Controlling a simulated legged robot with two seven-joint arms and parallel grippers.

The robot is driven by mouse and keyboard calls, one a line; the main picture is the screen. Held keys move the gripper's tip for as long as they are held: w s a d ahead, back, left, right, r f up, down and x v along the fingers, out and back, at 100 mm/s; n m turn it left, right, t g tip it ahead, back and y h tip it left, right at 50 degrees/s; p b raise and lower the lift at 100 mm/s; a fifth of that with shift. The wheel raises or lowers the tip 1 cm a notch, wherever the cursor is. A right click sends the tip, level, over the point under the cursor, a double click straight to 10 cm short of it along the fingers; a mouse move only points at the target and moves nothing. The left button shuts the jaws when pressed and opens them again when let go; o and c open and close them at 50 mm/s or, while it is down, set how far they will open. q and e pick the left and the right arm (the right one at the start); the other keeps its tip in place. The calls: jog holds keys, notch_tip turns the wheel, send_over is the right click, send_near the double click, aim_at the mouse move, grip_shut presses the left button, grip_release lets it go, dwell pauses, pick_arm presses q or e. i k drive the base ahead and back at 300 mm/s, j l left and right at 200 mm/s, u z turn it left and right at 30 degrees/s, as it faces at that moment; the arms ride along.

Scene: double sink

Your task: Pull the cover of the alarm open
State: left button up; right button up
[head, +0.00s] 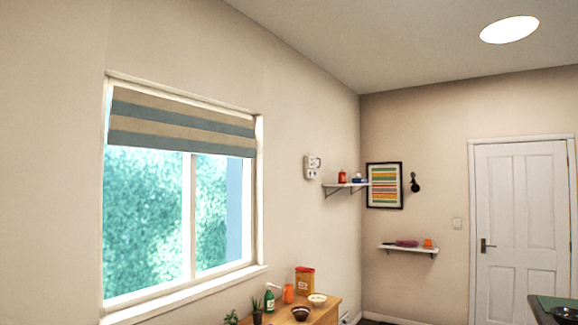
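A small white box (312,167) is mounted on the left wall, to the right of the window and near the corner. It may be the alarm, but it is too small to tell for sure, and I cannot make out whether a cover on it is open or shut. Neither of my grippers is in the head view.
A wooden cabinet (326,314) with bowls, bottles and a red box stands below the window's right side. Two wall shelves (346,185) (408,249) hold small items near the corner. A white door (520,220) is at right; a dark counter (541,310) shows lower right.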

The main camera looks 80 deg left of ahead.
aim_at(312, 161)
jog(key=u, duration=2.55)
jog(key=i+l+z, duration=0.25)
jog(key=i, duration=0.95)
jog(key=i+z, duration=0.25)
jog(key=i, duration=0.95)
jog(key=i+u, duration=0.15)
jog(key=i, duration=0.3)
jog(key=i+l+u, duration=0.1)
jog(key=i, duration=0.35)
jog(key=i+l+u, duration=0.15)
jog(key=i, duration=0.35)
jog(key=i+l+u, duration=0.15)
jog(key=i, duration=0.3)
jog(key=i+l+u, duration=0.15)
jog(key=i+l, duration=0.2)
jog(key=i, duration=0.05)
